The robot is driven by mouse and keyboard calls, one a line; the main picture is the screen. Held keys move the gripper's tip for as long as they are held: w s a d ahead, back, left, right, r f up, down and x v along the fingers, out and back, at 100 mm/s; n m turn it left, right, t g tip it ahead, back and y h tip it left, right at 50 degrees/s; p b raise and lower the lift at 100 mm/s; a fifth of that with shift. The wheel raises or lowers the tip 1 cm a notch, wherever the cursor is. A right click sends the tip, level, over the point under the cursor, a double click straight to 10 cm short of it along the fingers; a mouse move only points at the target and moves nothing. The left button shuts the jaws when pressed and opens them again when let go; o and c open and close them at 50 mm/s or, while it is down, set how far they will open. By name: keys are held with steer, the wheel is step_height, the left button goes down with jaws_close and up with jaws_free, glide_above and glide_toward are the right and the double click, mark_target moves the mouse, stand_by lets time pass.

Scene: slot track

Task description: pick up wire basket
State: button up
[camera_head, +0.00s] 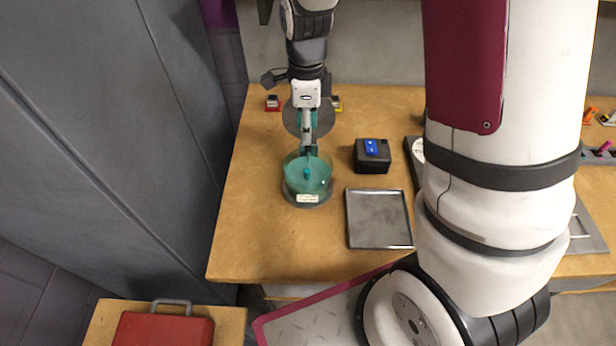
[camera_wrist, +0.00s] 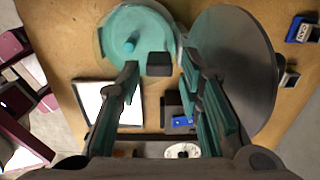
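I cannot make out any wire mesh, so I cannot clearly identify the wire basket. A round, clear-walled vessel (camera_head: 297,186) with a teal inside and a white label stands on the wooden table. A small teal knob (camera_head: 307,172) rises at its middle, and also shows in the wrist view (camera_wrist: 130,45). My gripper (camera_head: 309,150) is above the vessel's back edge, pointing down. In the wrist view its fingers (camera_wrist: 160,72) are apart. A dark block (camera_wrist: 159,64) shows between the fingertips; whether they touch it, I cannot tell.
A black box (camera_head: 371,163) with a blue item on top stands right of the vessel. A shallow grey tray (camera_head: 378,246) lies in front of it. The table's front left is clear. A red case (camera_head: 163,330) is lower left.

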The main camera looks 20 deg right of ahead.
step_height(320, 180, down, 5)
steer(key=shift+s+d+r+p, duration=0.1)
steer(key=shift+d+p, duration=0.05)
steer(key=shift+p, duration=0.15)
jaws_close()
steer(key=shift+r, duration=0.15)
